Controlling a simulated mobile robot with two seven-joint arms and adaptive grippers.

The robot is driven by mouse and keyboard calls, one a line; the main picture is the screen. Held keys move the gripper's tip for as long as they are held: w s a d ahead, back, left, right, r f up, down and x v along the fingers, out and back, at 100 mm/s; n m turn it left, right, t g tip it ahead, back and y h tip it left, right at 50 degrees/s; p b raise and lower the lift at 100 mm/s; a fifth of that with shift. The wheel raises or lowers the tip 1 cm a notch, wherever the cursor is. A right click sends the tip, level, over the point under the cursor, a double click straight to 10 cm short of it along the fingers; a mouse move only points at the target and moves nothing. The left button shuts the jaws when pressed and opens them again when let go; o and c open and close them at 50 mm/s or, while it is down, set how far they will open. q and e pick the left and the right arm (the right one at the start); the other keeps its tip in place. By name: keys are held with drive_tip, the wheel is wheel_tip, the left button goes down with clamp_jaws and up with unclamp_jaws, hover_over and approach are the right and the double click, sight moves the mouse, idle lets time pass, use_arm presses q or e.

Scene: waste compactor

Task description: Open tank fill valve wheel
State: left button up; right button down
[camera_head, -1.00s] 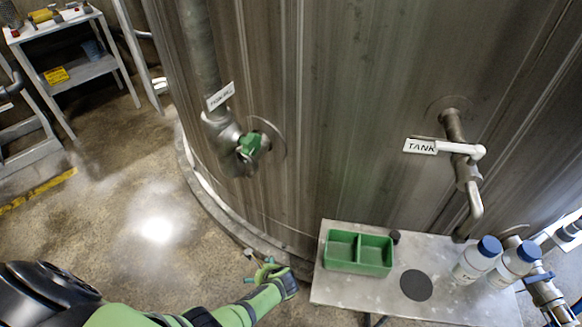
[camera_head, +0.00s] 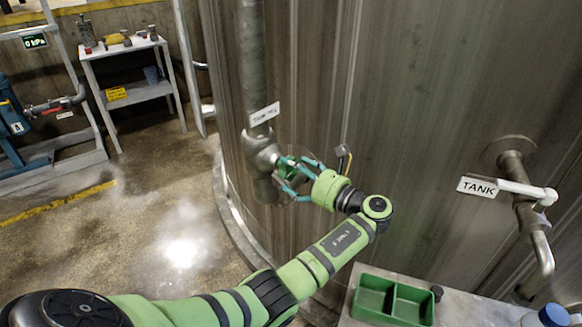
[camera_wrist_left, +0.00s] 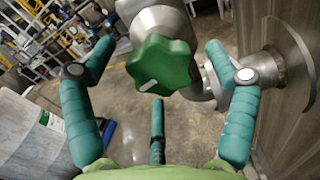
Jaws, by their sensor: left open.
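The green valve wheel (camera_wrist_left: 160,66) is a lobed knob with a small white mark, on a steel valve body on the tank fill pipe. In the head view the valve body (camera_head: 262,150) shows below a white label, and my left gripper (camera_head: 288,172) partly hides the wheel. In the left wrist view my left gripper (camera_wrist_left: 158,85) is open, with teal fingers to the left, right and below the wheel. The wheel is between and just beyond the fingers; I cannot tell if any finger touches it. My right gripper is not in view.
The large steel tank (camera_head: 420,90) stands close behind the valve. A pipe with a white lever and TANK label (camera_head: 478,187) is at the right. A green divided tray (camera_head: 394,300) sits on the bench below. A shelf cart (camera_head: 130,90) stands at the far left.

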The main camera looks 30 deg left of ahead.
use_arm(q)
drive_tip(key=shift+w+a, duration=0.1)
drive_tip(key=shift+a, duration=0.65)
drive_tip(key=c, duration=1.2)
drive_tip(key=shift+o, duration=0.2)
